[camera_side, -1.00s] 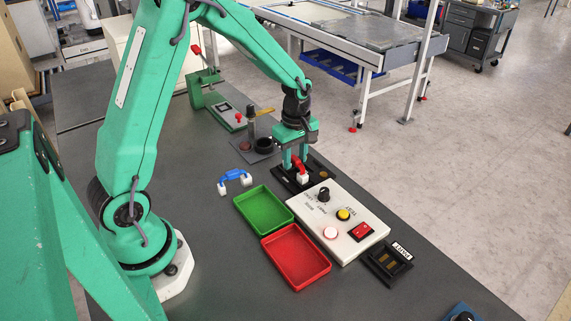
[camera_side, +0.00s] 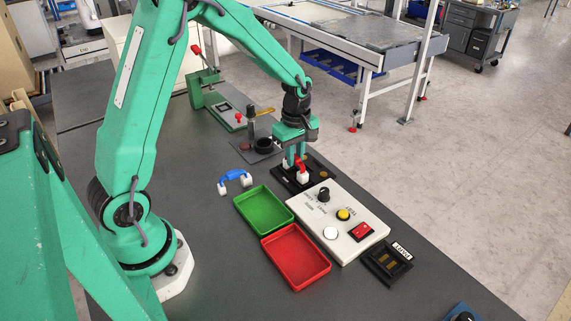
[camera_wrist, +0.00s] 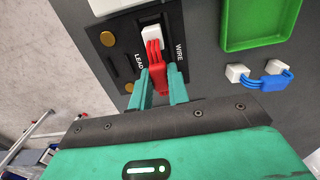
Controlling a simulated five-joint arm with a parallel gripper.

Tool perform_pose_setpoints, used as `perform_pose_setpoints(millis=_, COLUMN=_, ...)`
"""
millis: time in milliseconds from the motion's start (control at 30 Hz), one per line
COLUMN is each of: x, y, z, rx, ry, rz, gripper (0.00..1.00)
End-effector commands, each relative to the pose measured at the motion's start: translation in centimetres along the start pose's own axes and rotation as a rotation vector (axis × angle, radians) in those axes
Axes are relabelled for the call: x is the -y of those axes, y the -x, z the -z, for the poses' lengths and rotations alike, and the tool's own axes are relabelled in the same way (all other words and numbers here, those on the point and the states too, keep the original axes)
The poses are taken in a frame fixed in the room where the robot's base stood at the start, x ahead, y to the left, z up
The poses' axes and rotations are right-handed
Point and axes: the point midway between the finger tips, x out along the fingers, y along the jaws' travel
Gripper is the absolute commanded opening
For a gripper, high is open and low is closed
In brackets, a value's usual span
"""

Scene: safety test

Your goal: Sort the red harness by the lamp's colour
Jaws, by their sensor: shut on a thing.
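The red harness (camera_wrist: 156,72) has a white connector (camera_wrist: 152,38) at one end; its other end is hidden by my gripper. My gripper (camera_wrist: 161,88) is shut on the harness, with one finger on each side. The harness is at the black fixture (camera_wrist: 112,60) marked LEAD and WIRE; I cannot tell whether it is seated there. In the side view, my gripper (camera_side: 293,162) is low over this fixture. The lamp (camera_side: 330,233) on the white control box (camera_side: 351,255) looks white; I cannot tell whether it is lit.
An empty green tray (camera_side: 263,209) and an empty red tray (camera_side: 296,256) lie beside the control box. A blue harness (camera_side: 234,176) with white connectors lies left of the fixture. A black unit (camera_side: 388,262) stands right of the box. A green clamp stands behind.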

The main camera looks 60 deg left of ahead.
Motion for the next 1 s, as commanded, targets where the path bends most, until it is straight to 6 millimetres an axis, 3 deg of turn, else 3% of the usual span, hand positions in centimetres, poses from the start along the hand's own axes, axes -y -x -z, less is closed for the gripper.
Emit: perform_pose_setpoints(millis=1000, x=0.0, y=5.7, z=0.0, rx=0.0, ry=0.0, rz=-0.001, gripper=0.0)
